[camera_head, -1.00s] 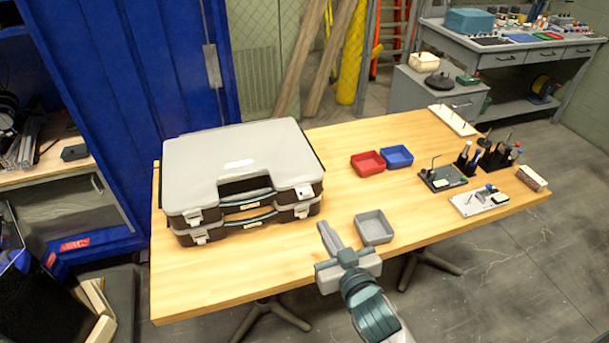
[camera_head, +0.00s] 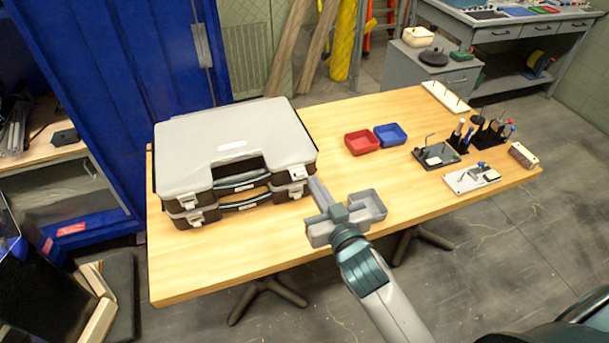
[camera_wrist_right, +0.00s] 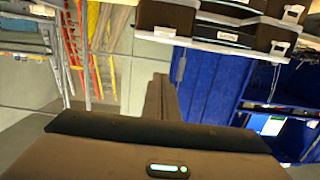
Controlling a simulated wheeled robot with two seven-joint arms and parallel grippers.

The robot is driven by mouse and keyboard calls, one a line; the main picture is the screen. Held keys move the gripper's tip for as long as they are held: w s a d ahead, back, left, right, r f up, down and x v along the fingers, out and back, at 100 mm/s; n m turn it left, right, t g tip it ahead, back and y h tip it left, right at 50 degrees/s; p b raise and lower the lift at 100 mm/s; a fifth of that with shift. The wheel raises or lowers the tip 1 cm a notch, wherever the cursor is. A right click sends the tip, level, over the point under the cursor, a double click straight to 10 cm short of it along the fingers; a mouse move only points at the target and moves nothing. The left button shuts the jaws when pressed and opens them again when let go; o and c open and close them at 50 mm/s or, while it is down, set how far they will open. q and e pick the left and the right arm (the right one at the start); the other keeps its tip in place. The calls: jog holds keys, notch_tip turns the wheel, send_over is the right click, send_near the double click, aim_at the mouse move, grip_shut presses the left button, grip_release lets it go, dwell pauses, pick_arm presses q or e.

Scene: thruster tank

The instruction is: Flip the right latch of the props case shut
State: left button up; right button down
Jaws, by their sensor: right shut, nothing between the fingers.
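Two grey-and-brown cases lie stacked flat on the wooden table; I cannot tell from labels which is the props case. The upper case (camera_head: 200,137) is closed, with a right latch (camera_head: 298,173) at its front right corner; the lower case's right latch (camera_head: 296,191) is beneath it. In the right wrist view the cases appear upside down at the top, with white latches (camera_wrist_right: 291,13) and (camera_wrist_right: 279,47). My right gripper (camera_head: 315,184) is shut and empty, its fingertips close to the right of these latches; contact cannot be told. My left gripper is not in view.
Red (camera_head: 361,143) and blue (camera_head: 390,135) trays lie farther back. Tool holders and small parts stand at the table's right. The table front (camera_head: 240,262) is clear. A blue cabinet (camera_head: 110,60) stands behind.

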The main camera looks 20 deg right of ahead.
aim_at(298, 172)
jog(key=w+f+p, duration=0.2)
jog(key=w+f, duration=0.3)
jog(key=w, duration=0.3)
jog(key=shift+a+p, duration=0.15)
jog(key=shift+p, duration=0.2)
